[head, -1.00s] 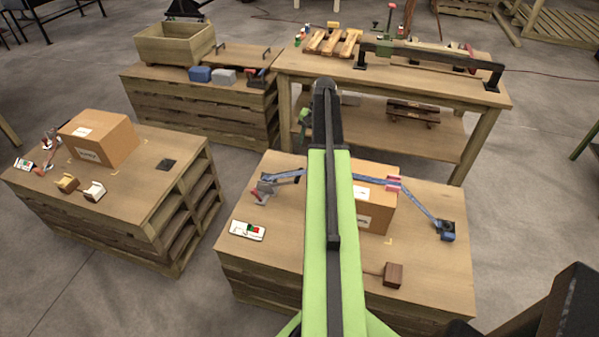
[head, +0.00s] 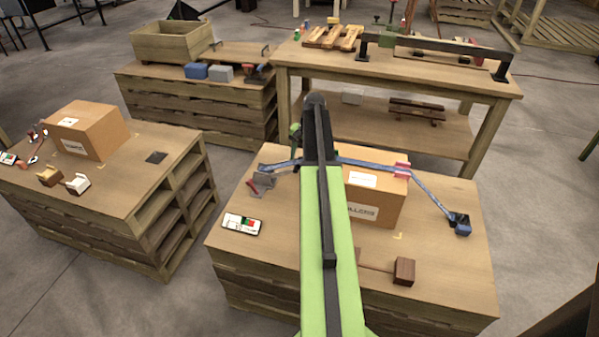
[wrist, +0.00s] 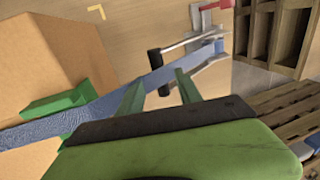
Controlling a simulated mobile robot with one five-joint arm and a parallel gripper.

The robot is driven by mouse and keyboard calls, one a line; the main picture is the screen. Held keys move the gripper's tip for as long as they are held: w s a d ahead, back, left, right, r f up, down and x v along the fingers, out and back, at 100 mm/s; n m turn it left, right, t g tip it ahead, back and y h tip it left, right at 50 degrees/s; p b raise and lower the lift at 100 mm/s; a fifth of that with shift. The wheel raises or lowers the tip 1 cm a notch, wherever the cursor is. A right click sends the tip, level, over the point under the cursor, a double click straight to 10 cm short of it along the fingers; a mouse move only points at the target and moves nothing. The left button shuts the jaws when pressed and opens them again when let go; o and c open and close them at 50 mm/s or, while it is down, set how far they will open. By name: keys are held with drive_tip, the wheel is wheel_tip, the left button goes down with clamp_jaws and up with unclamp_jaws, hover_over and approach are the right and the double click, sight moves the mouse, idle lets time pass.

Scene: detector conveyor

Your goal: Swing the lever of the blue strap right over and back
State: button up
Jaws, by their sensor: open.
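The blue strap (head: 430,194) runs over a cardboard box (head: 386,207) on the right-hand pallet table. Its left end meets a grey metal buckle with a red part (head: 264,181). In the wrist view the blue strap (wrist: 160,81) crosses from lower left to upper right. A metal lever with a black grip (wrist: 157,72) sticks out beside the strap. My gripper (wrist: 160,77) is open, its green fingers on either side of the black grip in the picture; I cannot tell if they touch. In the head view my arm hides part of the strap and box.
A green corner piece (wrist: 60,106) sits at the box edge. A red piece (head: 402,170) lies under the strap on the right. Another pallet table (head: 110,195) stands left, across a gap.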

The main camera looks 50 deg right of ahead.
drive_tip(key=shift+w+a+f+b, duration=0.15)
drive_tip(key=shift+f+b, duration=0.3)
drive_tip(key=shift+f, duration=0.7)
drive_tip(key=shift+r, duration=0.15)
clamp_jaws()
drive_tip(key=shift+w, duration=0.1)
